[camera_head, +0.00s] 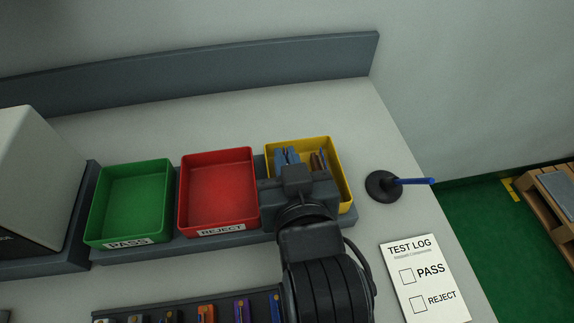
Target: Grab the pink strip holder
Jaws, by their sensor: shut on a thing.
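My gripper (299,190) is over the yellow bin (339,187), seen from behind and above. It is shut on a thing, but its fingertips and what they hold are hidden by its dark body. No pink strip holder shows clearly in this view. Blue pieces (287,156) and a dark reddish-brown piece (318,161) show at the bin's far side, beyond my gripper. I cannot tell whether any of them is in the jaws.
An empty green PASS bin (130,200) and an empty red REJECT bin (218,188) stand to the left. A dark rack (222,307) of coloured strips lies in front. A pen stand (382,186) and a test log sheet (424,280) are to the right.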

